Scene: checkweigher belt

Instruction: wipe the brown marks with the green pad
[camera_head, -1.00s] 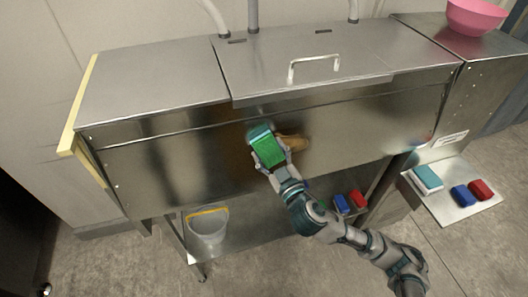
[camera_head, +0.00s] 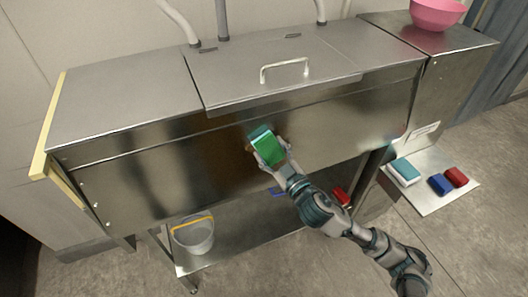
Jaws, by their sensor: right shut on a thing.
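My right gripper (camera_head: 270,155) is shut on the green pad (camera_head: 266,148) and holds it at the front steel panel (camera_head: 340,140) of the machine. The pad looks pressed flat to the panel or very close to it; the contact itself is hidden. The spot where one was seen lies behind the pad and gripper. A faint brownish tint (camera_head: 212,152) shows left of the pad, and I cannot tell whether it is a mark or a reflection. My left gripper is out of view.
A lid handle (camera_head: 284,69) stands up above the panel. A grey bucket (camera_head: 193,236) and a red block (camera_head: 340,196) sit on the lower shelf. A side tray (camera_head: 430,201) holds a teal-and-white block, a blue block and a red block. A pink bowl (camera_head: 437,14) stands at upper right.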

